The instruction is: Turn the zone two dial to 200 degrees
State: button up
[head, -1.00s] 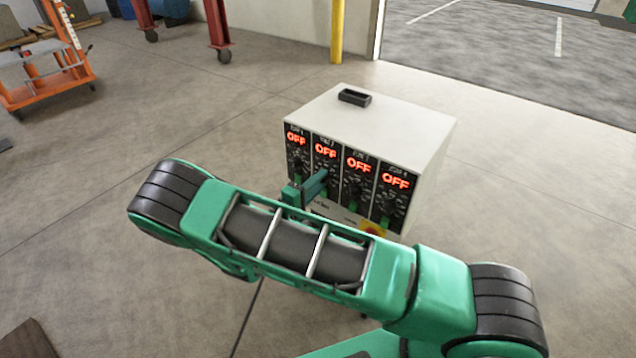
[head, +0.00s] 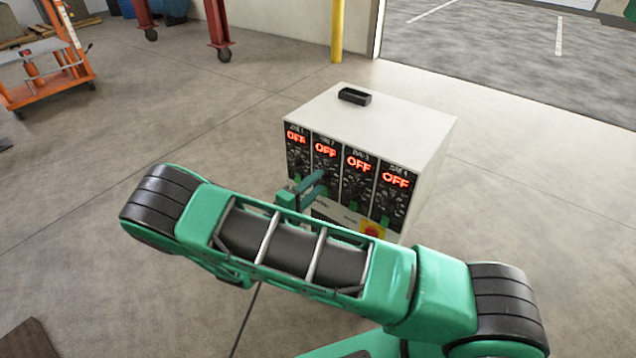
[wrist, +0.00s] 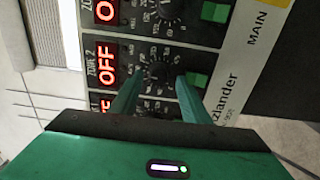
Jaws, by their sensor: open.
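The zone two dial (wrist: 160,74) is a round black knob with a printed scale on the zone two panel, beside a red display (wrist: 106,63) reading OFF. My gripper (wrist: 159,84) is open in front of it. In the wrist view its two green fingers lie on either side of the dial, with nothing visibly held. I cannot tell whether the fingertips touch the panel. In the head view my gripper (head: 312,186) is at the lower front of the white controller box (head: 412,135), largely covering the zone two dial.
Neighbouring zone dials sit close on both sides; the zone four display (head: 396,180) and the others also read OFF. A green switch (wrist: 197,80) is beside the right finger in the wrist view. A black handle (head: 355,96) is on the box top.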

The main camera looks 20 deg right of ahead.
jog(key=v, duration=0.8)
jog(key=shift+a, duration=0.25)
jog(key=shift+s, duration=0.15)
